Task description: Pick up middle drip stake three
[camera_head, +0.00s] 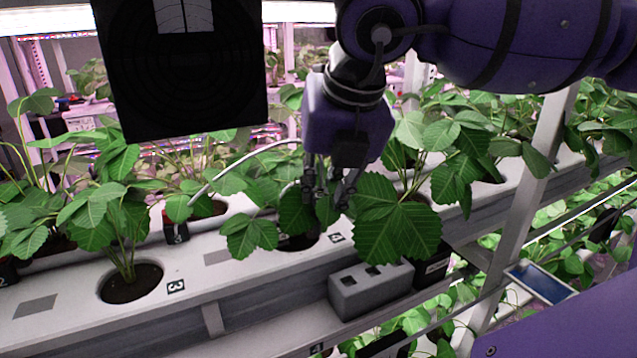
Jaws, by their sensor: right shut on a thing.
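My right gripper (328,196) comes down from the top right over the white trough, among strawberry leaves near the pot hole beside tag 4 (336,238). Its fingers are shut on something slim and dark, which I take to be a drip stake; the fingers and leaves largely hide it. A thin white drip tube (232,165) curves from the left up towards this gripper and passes behind it. A pot hole with dark soil (132,284) and a plant stands by tag 3 (176,286). My left gripper is not in view.
A grey block with square holes (371,288) sits at the trough's front side. A black panel (180,75) blocks the upper left. A slanted metal post (528,205) stands at the right. Dense strawberry leaves (398,225) crowd the gripper.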

